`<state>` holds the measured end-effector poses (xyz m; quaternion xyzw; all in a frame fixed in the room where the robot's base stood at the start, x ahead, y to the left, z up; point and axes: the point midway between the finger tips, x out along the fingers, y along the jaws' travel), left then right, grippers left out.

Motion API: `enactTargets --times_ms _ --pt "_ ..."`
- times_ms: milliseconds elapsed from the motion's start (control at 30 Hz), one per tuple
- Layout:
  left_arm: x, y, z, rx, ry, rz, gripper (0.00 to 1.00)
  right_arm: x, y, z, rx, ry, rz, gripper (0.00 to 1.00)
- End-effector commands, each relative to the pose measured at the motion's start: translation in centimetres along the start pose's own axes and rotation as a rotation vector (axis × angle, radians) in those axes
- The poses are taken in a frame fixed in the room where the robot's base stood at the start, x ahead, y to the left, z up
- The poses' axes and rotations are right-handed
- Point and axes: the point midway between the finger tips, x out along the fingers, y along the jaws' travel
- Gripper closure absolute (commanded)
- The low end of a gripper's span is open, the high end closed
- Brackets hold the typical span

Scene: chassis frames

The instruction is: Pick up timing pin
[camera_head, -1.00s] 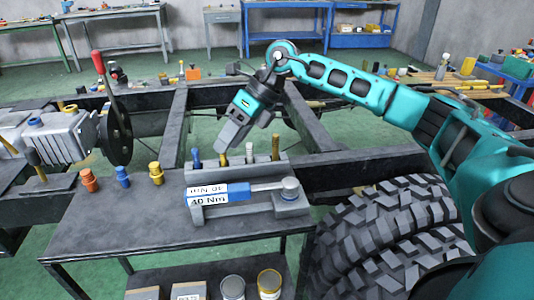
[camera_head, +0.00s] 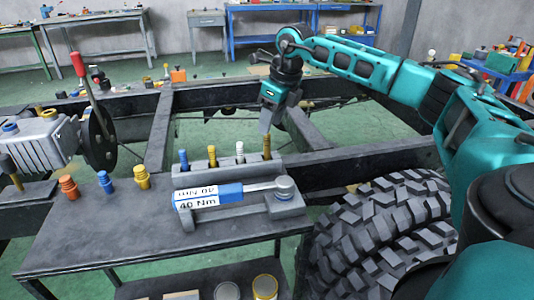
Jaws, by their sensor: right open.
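Four thin pins stand upright in a grey rack (camera_head: 225,172) on the cart: a blue pin (camera_head: 184,160), a yellow pin (camera_head: 212,156), a pale silver pin (camera_head: 240,153) and a brass pin (camera_head: 267,148) at the right end. I cannot tell by label which one is the timing pin. My right gripper (camera_head: 266,127) points down just above the brass pin, open, its fingertips close to the pin's top. Whether they touch it is too small to tell. My left gripper is not in view.
Orange (camera_head: 69,187), blue (camera_head: 105,182) and yellow (camera_head: 142,177) plugs stand left on the cart top (camera_head: 110,232). A large tyre (camera_head: 375,230) is at right. Dark chassis rails surround the cart.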

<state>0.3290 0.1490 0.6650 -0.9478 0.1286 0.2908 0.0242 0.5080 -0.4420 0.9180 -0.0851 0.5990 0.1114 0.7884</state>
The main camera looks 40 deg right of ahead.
Motion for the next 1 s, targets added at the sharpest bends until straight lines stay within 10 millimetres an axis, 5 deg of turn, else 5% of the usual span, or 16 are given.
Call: enactTargets --times_ms 300,600,1000 --pt "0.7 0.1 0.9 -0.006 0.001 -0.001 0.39 4.5 0.0 -0.1 0.0 0.002 0.001 0.52" --pt "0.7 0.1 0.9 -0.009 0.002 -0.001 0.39 4.9 0.0 -0.1 0.0 0.0 0.001 0.52" --pt "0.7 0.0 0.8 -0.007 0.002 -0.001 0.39 4.9 0.0 -0.1 0.0 0.0 0.001 0.9"
